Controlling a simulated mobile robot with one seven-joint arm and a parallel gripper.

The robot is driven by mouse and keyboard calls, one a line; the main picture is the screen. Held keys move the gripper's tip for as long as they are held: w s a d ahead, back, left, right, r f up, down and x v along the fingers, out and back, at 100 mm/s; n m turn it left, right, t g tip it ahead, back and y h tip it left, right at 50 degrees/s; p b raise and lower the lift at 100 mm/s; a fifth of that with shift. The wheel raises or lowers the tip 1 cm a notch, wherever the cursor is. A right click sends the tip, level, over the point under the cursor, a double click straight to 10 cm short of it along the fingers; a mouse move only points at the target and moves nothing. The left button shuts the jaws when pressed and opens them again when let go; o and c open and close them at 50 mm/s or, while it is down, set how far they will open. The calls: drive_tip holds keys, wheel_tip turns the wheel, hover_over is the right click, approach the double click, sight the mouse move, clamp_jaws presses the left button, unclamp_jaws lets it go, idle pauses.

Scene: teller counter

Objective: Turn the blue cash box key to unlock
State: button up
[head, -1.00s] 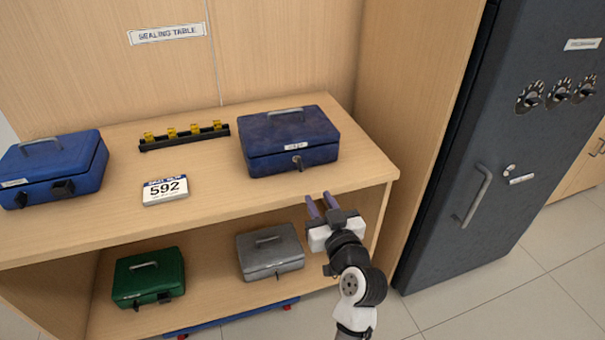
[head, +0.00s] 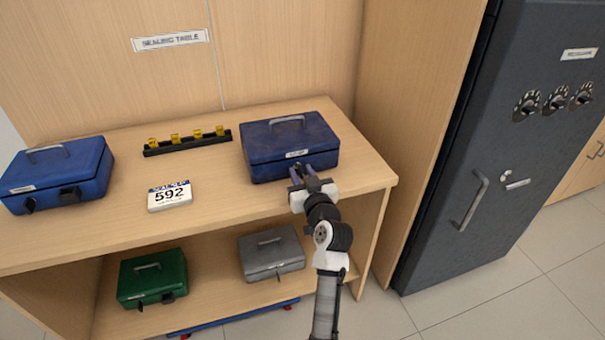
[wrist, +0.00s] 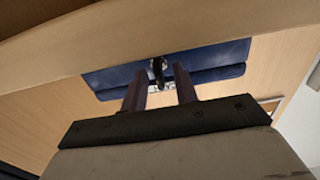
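A dark blue cash box (head: 282,142) with a grey top handle stands shut at the right of the wooden table; its lower front also shows in the wrist view (wrist: 210,58). Its key (wrist: 158,70) is in the front lock, dark in the wrist view and mostly hidden by my fingers in the head view. My gripper (head: 300,169) is at the box's front, with its two fingers apart, one on each side of the key. I see a gap between them in the wrist view (wrist: 160,86); whether either finger touches the key I cannot tell.
A brighter blue cash box (head: 60,172) stands at the table's left. A 592 sign (head: 170,195) and a black rack with yellow pieces (head: 187,142) lie between. Green (head: 152,275) and grey (head: 271,252) boxes sit on the shelf below. A dark safe (head: 475,150) stands right.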

clamp_jaws()
drive_tip(key=shift+m, duration=0.3)
drive_tip(key=m+p, duration=0.1)
drive_tip(key=m, duration=0.2)
drive_tip(key=m+p, duration=0.2)
drive_tip(key=m, duration=0.2)
drive_tip(key=shift+d, duration=0.1)
drive_tip(key=m+p, duration=0.2)
drive_tip(key=m, duration=0.3)
drive_tip(key=shift+m+p, duration=0.3)
drive_tip(key=shift+p, duration=0.05)
drive_tip(key=shift+d+f+m+p, duration=0.15)
drive_tip(key=shift+m+p, duration=1.15)
drive_tip(key=shift+m, duration=1)
